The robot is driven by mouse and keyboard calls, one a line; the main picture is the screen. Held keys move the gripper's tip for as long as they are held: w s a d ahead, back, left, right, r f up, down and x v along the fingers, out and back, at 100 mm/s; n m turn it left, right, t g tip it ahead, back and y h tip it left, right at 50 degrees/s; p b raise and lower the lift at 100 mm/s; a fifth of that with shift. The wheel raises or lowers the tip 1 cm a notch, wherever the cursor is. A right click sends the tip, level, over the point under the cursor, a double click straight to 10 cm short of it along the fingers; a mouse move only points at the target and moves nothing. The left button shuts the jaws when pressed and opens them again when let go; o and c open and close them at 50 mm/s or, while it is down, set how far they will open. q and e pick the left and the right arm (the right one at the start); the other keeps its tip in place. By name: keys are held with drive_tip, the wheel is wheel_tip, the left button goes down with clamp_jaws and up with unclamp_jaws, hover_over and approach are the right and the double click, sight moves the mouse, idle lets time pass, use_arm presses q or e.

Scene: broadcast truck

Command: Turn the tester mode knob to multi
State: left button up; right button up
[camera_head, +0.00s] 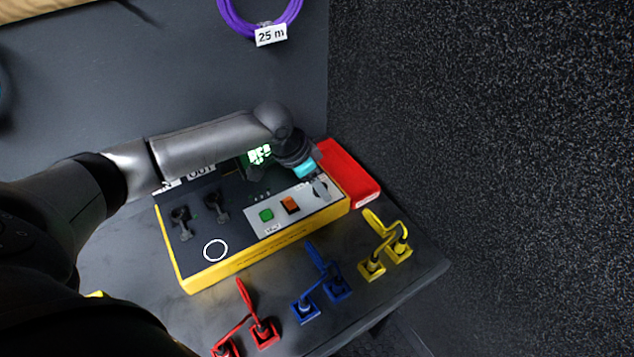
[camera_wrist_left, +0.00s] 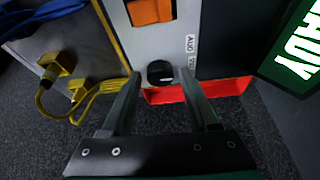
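The tester (camera_head: 190,283) is a yellow-sided box with a dark top and a light control panel (camera_head: 262,229) at its right. Its mode knob (camera_wrist_left: 160,72) is a small black knob near the end of that panel in the left wrist view. White labels, one reading AUD (camera_wrist_left: 190,44), sit beside it. My left gripper (camera_head: 320,187) is over the panel's right end. In the left wrist view its fingers (camera_wrist_left: 160,76) are apart, with the knob between the tips. I cannot tell whether they touch it. The arm and hand hide the knob in the head view. My right gripper is not in view.
The panel also has a green button (camera_head: 266,215) and an orange switch (camera_head: 290,205). A screen (camera_wrist_left: 300,40) glows green. A red box (camera_head: 349,174) adjoins the tester. Red (camera_head: 263,332), blue (camera_head: 336,288) and yellow (camera_head: 371,268) cabled connectors stand in front. A dark speckled wall is at right.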

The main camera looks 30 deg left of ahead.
use_arm(q)
clamp_jaws()
drive_tip(key=shift+m, duration=0.4)
drive_tip(key=shift+a+m+g+p, duration=0.1)
drive_tip(key=shift+m+g+p, duration=0.2)
drive_tip(key=shift+m+p, duration=0.25)
drive_tip(key=shift+w+m+h, duration=0.15)
drive_tip(key=shift+m+h, duration=0.25)
drive_tip(key=shift+m, duration=0.45)
drive_tip(key=m+g+h, duration=0.1)
drive_tip(key=m, duration=0.2)
drive_tip(key=shift+w+m+g+b, duration=0.1)
drive_tip(key=shift+m+g+b, duration=0.2)
drive_tip(key=shift+b, duration=0.1)
drive_tip(key=shift+w+m+g+b, duration=0.1)
drive_tip(key=shift+m+g+b, duration=0.5)
drive_tip(key=shift+m, duration=0.6)
drive_tip(key=shift+w+m+g+b, duration=0.1)
drive_tip(key=shift+m+g+b, duration=0.45)
drive_tip(key=shift+m, duration=0.65)
